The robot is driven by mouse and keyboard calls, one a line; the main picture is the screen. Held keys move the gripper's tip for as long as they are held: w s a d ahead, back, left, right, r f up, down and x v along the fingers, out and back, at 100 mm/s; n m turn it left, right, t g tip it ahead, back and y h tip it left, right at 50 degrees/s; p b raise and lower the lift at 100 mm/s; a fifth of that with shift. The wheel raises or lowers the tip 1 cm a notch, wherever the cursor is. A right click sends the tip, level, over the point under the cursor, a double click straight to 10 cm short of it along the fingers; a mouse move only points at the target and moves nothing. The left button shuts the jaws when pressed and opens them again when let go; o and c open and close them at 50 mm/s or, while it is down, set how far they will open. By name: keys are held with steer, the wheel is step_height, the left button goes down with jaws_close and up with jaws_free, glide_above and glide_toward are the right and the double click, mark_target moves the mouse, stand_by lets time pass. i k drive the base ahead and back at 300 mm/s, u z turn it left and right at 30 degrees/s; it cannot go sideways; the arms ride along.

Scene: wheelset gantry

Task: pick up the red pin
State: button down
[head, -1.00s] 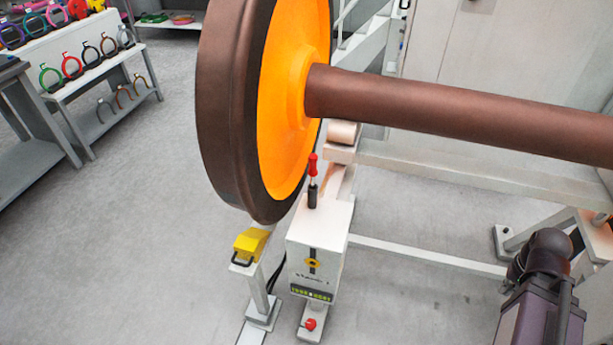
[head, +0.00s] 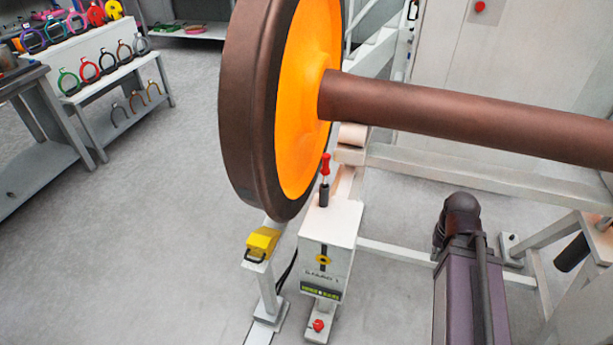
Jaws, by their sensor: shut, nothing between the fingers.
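The red pin (head: 325,164) stands upright on top of a white box-shaped post (head: 333,222), close to the rim of the big wheel. Its upper part is red and its lower part sits in a black holder (head: 323,195). Nothing touches the red part. My gripper is not in view.
A large wheel (head: 248,110) with an orange face and a brown axle (head: 460,112) hangs over the post. A yellow block (head: 262,243) on a stand is left of it. A rail (head: 480,178) runs behind.

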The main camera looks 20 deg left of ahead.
mark_target(326, 158)
steer(key=u, duration=0.85)
steer(key=k, duration=0.95)
steer(key=z, duration=0.05)
steer(key=i, duration=0.85)
